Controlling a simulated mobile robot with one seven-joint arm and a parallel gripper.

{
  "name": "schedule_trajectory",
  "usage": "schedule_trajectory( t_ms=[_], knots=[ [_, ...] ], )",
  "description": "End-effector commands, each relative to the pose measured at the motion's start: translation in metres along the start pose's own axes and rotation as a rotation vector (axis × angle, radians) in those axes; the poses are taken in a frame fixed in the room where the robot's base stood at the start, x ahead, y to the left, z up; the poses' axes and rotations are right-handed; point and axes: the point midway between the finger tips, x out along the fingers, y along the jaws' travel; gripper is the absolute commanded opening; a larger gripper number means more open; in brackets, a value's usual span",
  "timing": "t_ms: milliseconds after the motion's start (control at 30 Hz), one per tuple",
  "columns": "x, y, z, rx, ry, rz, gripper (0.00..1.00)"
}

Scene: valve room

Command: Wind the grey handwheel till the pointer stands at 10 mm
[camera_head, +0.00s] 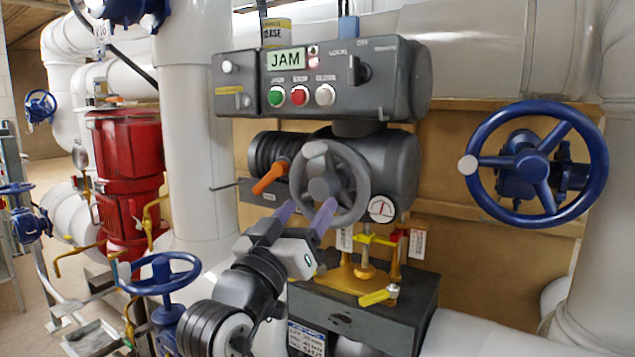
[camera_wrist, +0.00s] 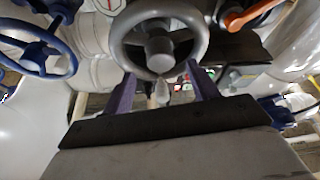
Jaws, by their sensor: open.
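The grey handwheel (camera_head: 360,185) sits on the front of a dark grey actuator (camera_head: 393,165), with a pale knob (camera_head: 315,148) at its upper left rim. In the wrist view the handwheel (camera_wrist: 201,42) fills the top centre. Its knob (camera_wrist: 160,90) appears between my fingers there. My gripper (camera_head: 309,207) is open and empty, its two purple fingers pointing at the wheel's lower left; contact cannot be told. Below the actuator, a yellow cross-piece (camera_head: 378,240) sits on a brass stem, possibly the pointer; no mm scale is readable. A small round dial (camera_head: 382,209) has a red mark.
An orange lever (camera_head: 271,177) sticks out just left of the handwheel. The control box (camera_head: 405,85) above displays "JAM" (camera_head: 286,59). A large blue handwheel (camera_head: 597,160) stands at right, a smaller blue one (camera_head: 160,287) at lower left. A red motor (camera_head: 125,150) stands behind left.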

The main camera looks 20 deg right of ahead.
Motion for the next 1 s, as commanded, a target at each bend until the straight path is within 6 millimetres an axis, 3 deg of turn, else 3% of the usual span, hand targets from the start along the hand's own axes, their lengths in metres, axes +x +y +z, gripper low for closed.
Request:
schedule_trajectory(
  t_ms=[100, 300, 667, 1000],
  knots=[
    [0.024, 0.001, -0.003, -0.002, -0.002, 0.003, 0.59],
    [0.046, 0.001, -0.002, -0.001, 0.0, 0.001, 0.59],
    [0.051, -0.001, 0.0, 0.0, 0.001, -0.001, 0.59],
    [0.05, -0.001, 0.0, 0.0, 0.001, -0.001, 0.17]
  ],
)
